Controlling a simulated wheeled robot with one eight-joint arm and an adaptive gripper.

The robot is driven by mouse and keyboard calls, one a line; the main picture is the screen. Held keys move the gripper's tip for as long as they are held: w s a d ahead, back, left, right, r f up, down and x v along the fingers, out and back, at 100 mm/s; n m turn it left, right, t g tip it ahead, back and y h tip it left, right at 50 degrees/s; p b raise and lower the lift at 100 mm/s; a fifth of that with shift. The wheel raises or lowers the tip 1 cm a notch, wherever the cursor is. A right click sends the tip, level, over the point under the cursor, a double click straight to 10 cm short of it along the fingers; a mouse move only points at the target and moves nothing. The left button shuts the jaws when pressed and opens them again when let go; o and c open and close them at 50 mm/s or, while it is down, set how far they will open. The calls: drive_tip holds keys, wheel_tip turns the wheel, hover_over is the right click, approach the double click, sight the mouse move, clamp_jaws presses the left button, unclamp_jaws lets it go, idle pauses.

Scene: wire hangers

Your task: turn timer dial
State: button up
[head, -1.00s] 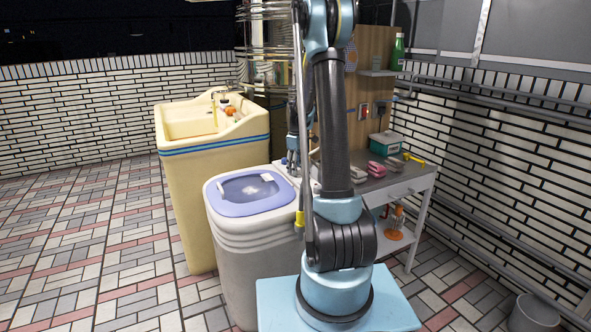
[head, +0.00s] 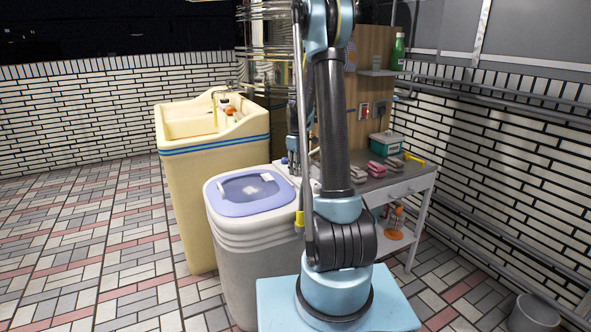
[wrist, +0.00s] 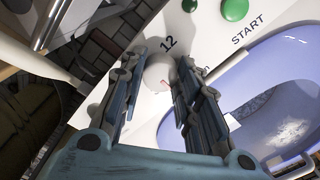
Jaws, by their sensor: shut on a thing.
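The timer dial (wrist: 158,76) is a round pale knob with a red mark, on the white panel (wrist: 205,38) of the washing machine (head: 250,240). In the wrist view, "12" is printed just beyond it, and the red mark is on its near right side. My gripper (wrist: 161,64) has one blue finger on each side of the dial and is shut on it. In the head view, my gripper (head: 292,160) is low over the back of the machine, and the dial cannot be made out there.
A green button (wrist: 235,9) and the word START lie right of the dial. The machine's lilac lid (head: 248,192) is in front of the panel. A cream sink (head: 212,190) stands left. A grey table (head: 400,182) with several small items stands right.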

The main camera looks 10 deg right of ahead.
drive_tip(key=m, duration=0.5)
drive_tip(key=shift+m, duration=0.3)
drive_tip(key=m, duration=0.5)
drive_tip(key=shift+m, duration=0.3)
drive_tip(key=o, duration=1.1)
wheel_tip(320, 180, up, 12)
drive_tip(key=shift+f, duration=0.1)
